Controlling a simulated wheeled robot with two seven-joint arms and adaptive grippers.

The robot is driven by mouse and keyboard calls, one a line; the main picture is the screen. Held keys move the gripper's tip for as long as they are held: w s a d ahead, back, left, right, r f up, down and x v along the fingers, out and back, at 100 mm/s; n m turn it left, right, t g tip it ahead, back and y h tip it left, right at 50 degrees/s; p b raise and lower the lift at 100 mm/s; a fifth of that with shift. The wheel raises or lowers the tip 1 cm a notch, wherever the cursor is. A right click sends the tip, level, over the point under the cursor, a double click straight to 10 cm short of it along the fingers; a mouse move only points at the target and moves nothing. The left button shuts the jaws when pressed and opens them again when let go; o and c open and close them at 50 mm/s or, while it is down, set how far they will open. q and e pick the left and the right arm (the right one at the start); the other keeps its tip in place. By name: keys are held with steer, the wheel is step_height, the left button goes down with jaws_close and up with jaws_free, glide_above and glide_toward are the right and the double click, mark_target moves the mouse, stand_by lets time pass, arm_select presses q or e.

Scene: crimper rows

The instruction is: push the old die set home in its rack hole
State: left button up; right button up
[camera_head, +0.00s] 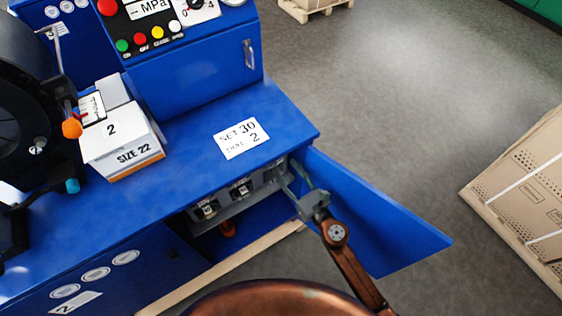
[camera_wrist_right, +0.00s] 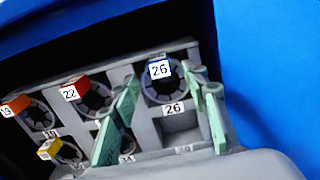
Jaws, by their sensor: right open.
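The grey die rack (camera_head: 262,193) is inside the open cabinet under the blue bench. In the right wrist view, the rack (camera_wrist_right: 152,64) holds a die set tagged 26 (camera_wrist_right: 163,88) with a blue mark, in an upper hole. My right gripper (camera_head: 298,183) reaches into the cabinet from the right. Its green fingers (camera_wrist_right: 161,76) are open on either side of the 26 die set, with a gap beside it. I cannot tell how deep the die set sits. My left gripper is out of view.
Die sets tagged 22 (camera_wrist_right: 89,94) and 19 (camera_wrist_right: 38,113) sit to the left, with a yellow-marked one (camera_wrist_right: 60,150) below. An empty square opening (camera_wrist_right: 182,127) is under 26. The open blue door (camera_head: 375,215) stands right of my arm. A SIZE 22 box (camera_head: 122,145) is on the bench.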

steer(key=v, duration=0.6)
steer(key=shift+s+d, duration=0.25)
